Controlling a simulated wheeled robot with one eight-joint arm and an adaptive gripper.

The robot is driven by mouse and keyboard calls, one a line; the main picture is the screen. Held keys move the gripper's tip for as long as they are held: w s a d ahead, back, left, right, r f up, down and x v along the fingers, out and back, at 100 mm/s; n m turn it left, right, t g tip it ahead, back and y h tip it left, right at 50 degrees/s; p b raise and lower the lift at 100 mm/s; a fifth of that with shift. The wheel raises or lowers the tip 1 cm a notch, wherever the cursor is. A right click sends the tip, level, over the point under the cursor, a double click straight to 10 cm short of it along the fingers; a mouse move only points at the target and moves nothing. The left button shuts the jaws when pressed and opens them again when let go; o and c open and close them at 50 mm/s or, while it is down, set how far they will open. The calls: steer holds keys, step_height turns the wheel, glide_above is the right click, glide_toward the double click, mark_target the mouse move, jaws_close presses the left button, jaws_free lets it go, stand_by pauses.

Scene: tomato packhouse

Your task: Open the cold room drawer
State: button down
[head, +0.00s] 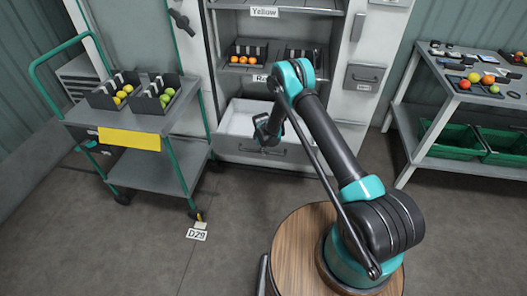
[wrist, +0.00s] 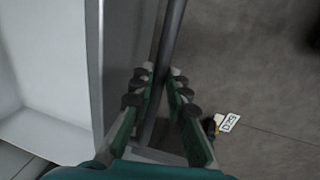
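The cold room drawer (head: 232,147) is the low white drawer at the bottom of the cold room. It stands pulled out, and its pale inside shows above the grey front; its inside also shows at the left of the wrist view (wrist: 45,75). A dark bar handle (head: 280,152) runs along the front. My gripper (head: 264,139) is at this handle, reaching down from above. In the wrist view the handle (wrist: 172,30) passes between the two fingers of my gripper (wrist: 162,78), which are closed about it. The exact finger contact is partly hidden.
A green-framed trolley (head: 140,122) with tomato trays stands left of the drawer. A worktable (head: 440,75) with green crates below stands at the right. Shelves with tomato trays are above the drawer.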

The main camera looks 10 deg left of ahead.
steer(key=c, duration=1.5)
jaws_free()
steer(key=r, duration=0.4)
steer(key=s+r, duration=0.1)
steer(key=r, duration=0.3)
steer(key=s+r, duration=0.1)
steer(key=r, duration=0.2)
steer(key=shift+s+r, duration=0.15)
steer(key=shift+r, duration=0.25)
